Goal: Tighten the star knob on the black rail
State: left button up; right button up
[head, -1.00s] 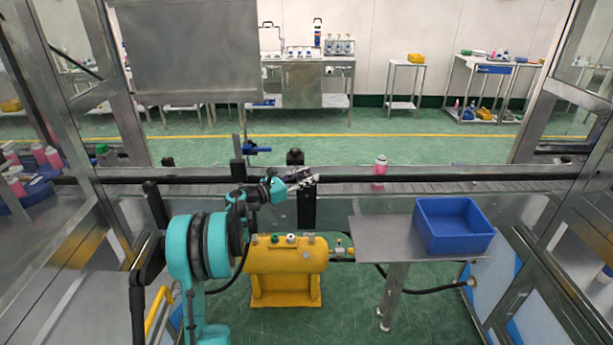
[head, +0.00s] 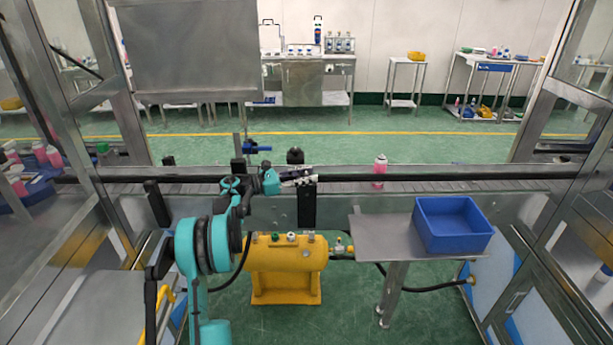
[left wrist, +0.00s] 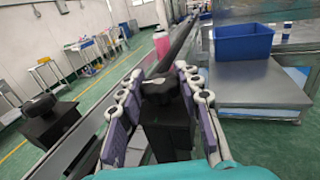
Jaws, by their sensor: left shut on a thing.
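My left gripper (head: 300,178) reaches in from the left to the top of the near black post (head: 307,210). In the left wrist view, the black star knob (left wrist: 157,88) sits on top of that post, between the two purple fingers of my left gripper (left wrist: 158,92). The fingers are shut on the knob, one on each side. In the head view the gripper hides this knob. The black rail (head: 440,178) runs across the scene and leads away behind the knob in the wrist view (left wrist: 178,45). My right gripper is not in view.
A second black post with a knob (head: 295,155) stands just beyond the rail. A pink bottle (head: 379,170) stands on the conveyor to the right. A blue bin (head: 460,236) sits on a metal side table (head: 385,240). A yellow tank (head: 288,266) stands below.

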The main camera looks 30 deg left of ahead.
pick_arm(q)
jog(key=o, duration=1.2)
jog(key=v, duration=1.2)
jog(key=shift+d, duration=0.1)
